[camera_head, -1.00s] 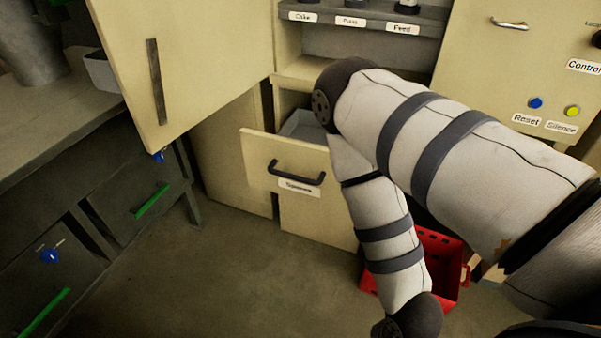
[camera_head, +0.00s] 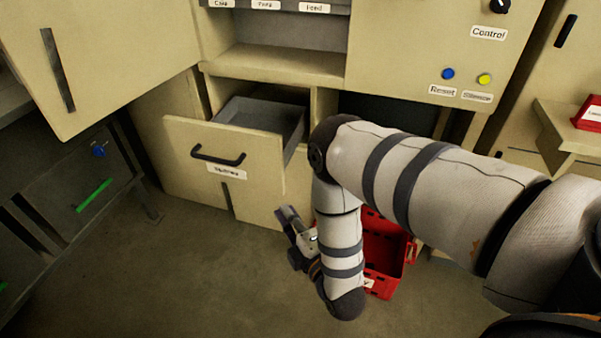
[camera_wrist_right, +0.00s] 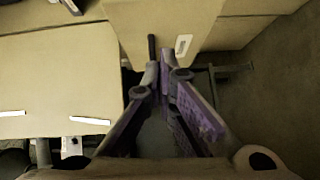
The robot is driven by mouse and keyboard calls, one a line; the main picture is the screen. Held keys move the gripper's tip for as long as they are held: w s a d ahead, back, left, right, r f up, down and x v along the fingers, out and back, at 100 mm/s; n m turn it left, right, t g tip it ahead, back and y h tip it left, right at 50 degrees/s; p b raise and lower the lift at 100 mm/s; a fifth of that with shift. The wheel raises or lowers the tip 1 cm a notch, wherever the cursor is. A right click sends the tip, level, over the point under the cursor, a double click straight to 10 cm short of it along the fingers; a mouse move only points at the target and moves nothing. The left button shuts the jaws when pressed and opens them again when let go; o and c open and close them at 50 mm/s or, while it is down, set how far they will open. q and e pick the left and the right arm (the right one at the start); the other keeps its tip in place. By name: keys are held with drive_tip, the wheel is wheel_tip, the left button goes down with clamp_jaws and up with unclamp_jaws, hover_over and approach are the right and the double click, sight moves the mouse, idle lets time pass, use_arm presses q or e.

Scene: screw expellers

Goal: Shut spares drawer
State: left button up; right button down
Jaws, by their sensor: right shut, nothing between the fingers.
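The spares drawer (camera_head: 265,160) stands pulled out of the cream cabinet in the head view, its grey inside showing. Its front carries a dark bar handle (camera_head: 218,156) with a label under it. My right gripper (camera_head: 284,212) is low, right of and below the drawer front, apart from it in the picture. In the right wrist view its fingers (camera_wrist_right: 159,64) are shut and empty. Beyond them is a cream panel (camera_wrist_right: 165,18) with a dark handle and white label, which looks like the drawer front. My left gripper is not in view.
A red crate (camera_head: 385,262) stands on the floor behind my right forearm. A large cream door (camera_head: 110,55) hangs open at upper left. A dark workbench (camera_head: 75,185) with green handles is at left. Floor in front of the drawer is clear.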

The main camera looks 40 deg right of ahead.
drive_tip(key=r, duration=0.1)
drive_tip(key=b, duration=0.1)
approach(267, 158)
drive_tip(key=w+a, duration=0.2)
drive_tip(key=a, duration=0.1)
drive_tip(key=shift+n+t, duration=0.4)
drive_tip(key=shift+w+d+f, duration=0.15)
drive_tip(key=shift+w+d, duration=0.55)
drive_tip(key=shift+d, duration=0.15)
drive_tip(key=shift+w+d+f, duration=0.2)
drive_tip(key=shift+w+d, duration=0.45)
drive_tip(key=shift+d, duration=0.2)
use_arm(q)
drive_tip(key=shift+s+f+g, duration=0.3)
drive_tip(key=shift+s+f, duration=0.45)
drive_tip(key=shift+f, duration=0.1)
